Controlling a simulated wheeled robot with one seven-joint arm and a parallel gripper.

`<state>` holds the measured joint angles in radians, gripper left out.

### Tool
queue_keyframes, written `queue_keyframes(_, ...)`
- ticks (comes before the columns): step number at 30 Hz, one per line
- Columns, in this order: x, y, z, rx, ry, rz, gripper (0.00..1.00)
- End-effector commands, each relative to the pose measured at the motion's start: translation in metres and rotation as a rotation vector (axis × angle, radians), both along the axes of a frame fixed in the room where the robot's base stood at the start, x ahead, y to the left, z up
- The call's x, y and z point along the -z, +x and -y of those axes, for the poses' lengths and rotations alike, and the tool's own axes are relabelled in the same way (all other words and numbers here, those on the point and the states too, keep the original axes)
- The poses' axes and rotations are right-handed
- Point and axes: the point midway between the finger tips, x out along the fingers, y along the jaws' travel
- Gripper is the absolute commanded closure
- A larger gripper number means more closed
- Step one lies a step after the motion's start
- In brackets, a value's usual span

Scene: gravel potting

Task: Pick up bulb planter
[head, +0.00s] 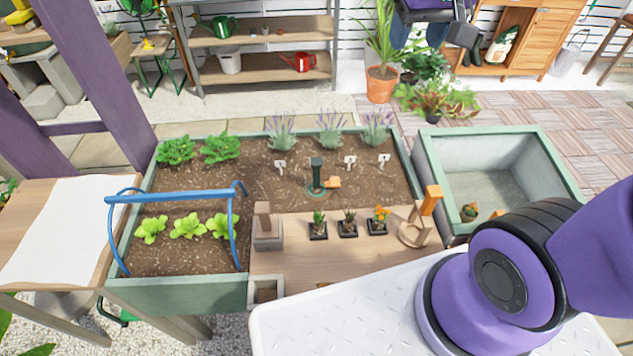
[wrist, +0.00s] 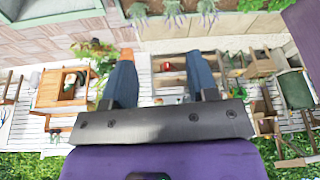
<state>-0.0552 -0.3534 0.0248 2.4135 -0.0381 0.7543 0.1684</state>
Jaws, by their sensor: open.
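My gripper (wrist: 162,66) is open and empty in the wrist view, its two blue fingers apart. In the head view it shows partly at the top edge, high and far from the planting bed. I cannot tell for certain which tool is the bulb planter. A dark green upright tool (head: 317,172) stands in the bed's soil, with a green ring and an orange piece at its foot. A wooden-handled tool with a pale ring (head: 415,228) stands at the right of the wooden board. A grey block with a wooden handle (head: 265,228) stands at its left.
Three small potted plants (head: 348,225) stand on the wooden board (head: 330,262). Lavender lines the bed's back. A green-walled box (head: 535,140) stands at the right. My arm covers the lower right.

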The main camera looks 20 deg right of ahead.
Motion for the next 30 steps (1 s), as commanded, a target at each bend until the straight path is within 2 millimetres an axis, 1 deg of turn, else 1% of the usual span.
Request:
queue_keyframes(1, 0.010, 0.013, -0.004, 0.002, 0.000, -0.020, 0.47)
queue_keyframes(6, 0.040, 0.051, -0.015, 0.020, 0.004, -0.065, 0.47)
queue_keyframes(11, 0.074, 0.084, -0.028, 0.038, 0.007, -0.108, 0.47)
queue_keyframes(15, 0.110, 0.109, -0.040, 0.050, 0.011, -0.145, 0.47)
queue_keyframes(20, 0.155, 0.133, -0.055, 0.067, 0.014, -0.188, 0.47)
queue_keyframes(24, 0.199, 0.150, -0.068, 0.080, 0.018, -0.226, 0.47)
queue_keyframes(26, 0.219, 0.156, -0.074, 0.088, 0.020, -0.242, 0.47)
queue_keyframes(30, 0.266, 0.166, -0.087, 0.103, 0.023, -0.278, 0.47)
